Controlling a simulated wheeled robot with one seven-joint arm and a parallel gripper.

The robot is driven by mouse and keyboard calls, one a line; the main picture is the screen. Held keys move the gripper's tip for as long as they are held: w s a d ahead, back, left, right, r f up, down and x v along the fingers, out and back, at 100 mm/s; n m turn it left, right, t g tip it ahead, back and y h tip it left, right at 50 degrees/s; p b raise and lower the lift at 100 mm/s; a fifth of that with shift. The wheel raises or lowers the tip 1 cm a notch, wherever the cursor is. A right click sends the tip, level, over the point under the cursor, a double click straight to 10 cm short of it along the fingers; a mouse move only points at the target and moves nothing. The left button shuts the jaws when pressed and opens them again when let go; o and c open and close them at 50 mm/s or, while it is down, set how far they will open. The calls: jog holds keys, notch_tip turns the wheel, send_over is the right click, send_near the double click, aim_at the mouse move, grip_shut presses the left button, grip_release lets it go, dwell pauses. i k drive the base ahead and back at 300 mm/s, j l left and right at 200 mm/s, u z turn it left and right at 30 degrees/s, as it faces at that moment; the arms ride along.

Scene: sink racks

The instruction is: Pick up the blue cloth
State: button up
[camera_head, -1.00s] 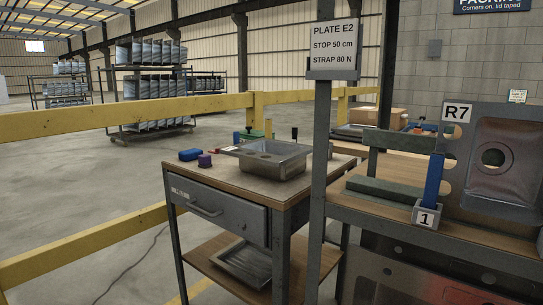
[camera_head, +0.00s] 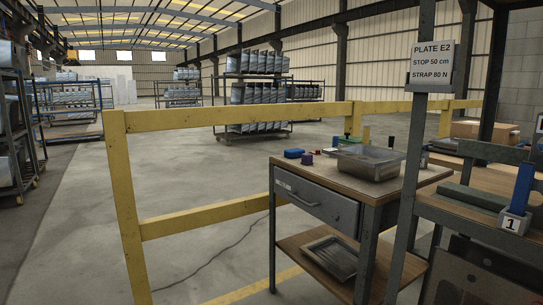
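A small blue item (camera_head: 293,153) lies on the wooden top of a workbench (camera_head: 343,184), near its far left corner. It may be the blue cloth, but it is too small to tell cloth from a block. A small purple block (camera_head: 307,159) sits just to its right and nearer. A metal sink basin (camera_head: 369,163) stands further right on the same top. My gripper is not in view.
A yellow rail fence (camera_head: 180,215) runs along the left and behind the bench. A grey post with a sign (camera_head: 432,62) and a rack with a blue upright (camera_head: 522,188) stand at the right. A metal tray (camera_head: 331,257) lies on the lower shelf. Open floor lies left.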

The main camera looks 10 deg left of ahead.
aim_at(294, 154)
jog(key=u, duration=0.35)
jog(key=i+j+z, duration=0.15)
jog(key=z, duration=0.8)
jog(key=i+j+z, duration=0.25)
jog(key=j, duration=0.2)
jog(key=j+z, duration=0.2)
jog(key=j, duration=0.25)
jog(key=i+j+z, duration=0.25)
jog(key=j, duration=0.25)
jog(key=j+z, duration=0.2)
jog(key=j, duration=0.3)
jog(key=k, duration=0.05)
